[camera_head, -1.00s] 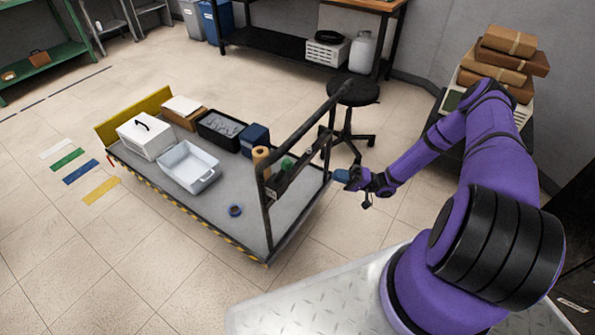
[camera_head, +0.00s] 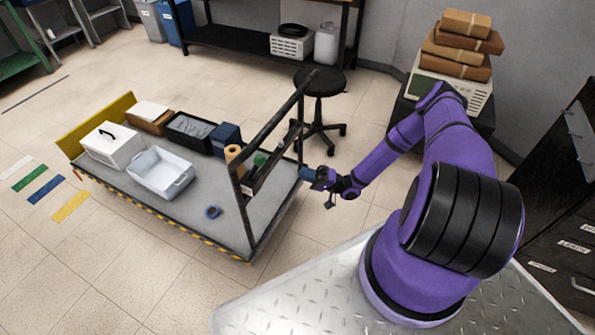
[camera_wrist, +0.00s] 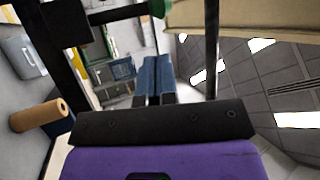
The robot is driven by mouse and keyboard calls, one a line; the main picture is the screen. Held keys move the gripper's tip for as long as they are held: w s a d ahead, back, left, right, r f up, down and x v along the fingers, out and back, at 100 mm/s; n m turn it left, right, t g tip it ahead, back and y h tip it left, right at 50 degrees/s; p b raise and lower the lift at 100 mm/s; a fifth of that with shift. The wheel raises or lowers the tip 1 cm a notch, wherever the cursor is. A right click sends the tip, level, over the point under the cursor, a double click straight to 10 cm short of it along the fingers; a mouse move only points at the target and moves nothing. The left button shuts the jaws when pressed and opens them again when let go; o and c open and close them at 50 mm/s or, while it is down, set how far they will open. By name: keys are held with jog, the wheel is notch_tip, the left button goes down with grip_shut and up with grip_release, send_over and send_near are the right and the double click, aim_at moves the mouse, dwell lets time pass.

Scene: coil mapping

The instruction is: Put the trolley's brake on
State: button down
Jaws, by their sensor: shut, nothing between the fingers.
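The trolley (camera_head: 230,228) is a flat grey deck with yellow-black edging and a dark upright push-handle frame (camera_head: 236,178) at its right end. A green part (camera_head: 261,159) shows by the handle's crossbar; a round green part (camera_wrist: 159,8) also shows at the top of the wrist view, by a dark bar. I cannot tell whether either is the brake; no brake pedal or lever is clearly visible. My gripper (camera_head: 309,174) is beside the handle's far-right post, and contact is unclear. In the wrist view its blue fingers (camera_wrist: 153,78) are together and empty.
The trolley carries a white box (camera_head: 112,146), a pale tray (camera_head: 160,174), a dark bin (camera_head: 192,132), an orange-brown roll (camera_head: 234,156) and a blue tape ring (camera_head: 213,212). A black stool (camera_head: 320,82) stands behind my gripper. Stacked parcels (camera_head: 455,65) are at right.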

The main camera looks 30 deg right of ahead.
jog(key=x, duration=1.2)
jog(key=shift+a+r, duration=0.1)
jog(key=shift+r, duration=0.1)
jog(key=w+a+r+m+g+h, duration=0.3)
jog(key=w+a+h, duration=0.3)
jog(key=w, duration=0.3)
jog(key=shift+a+m+h, duration=0.3)
jog(key=shift+m+h, duration=0.4)
jog(key=shift+w+r, duration=0.2)
dwell(0.4)
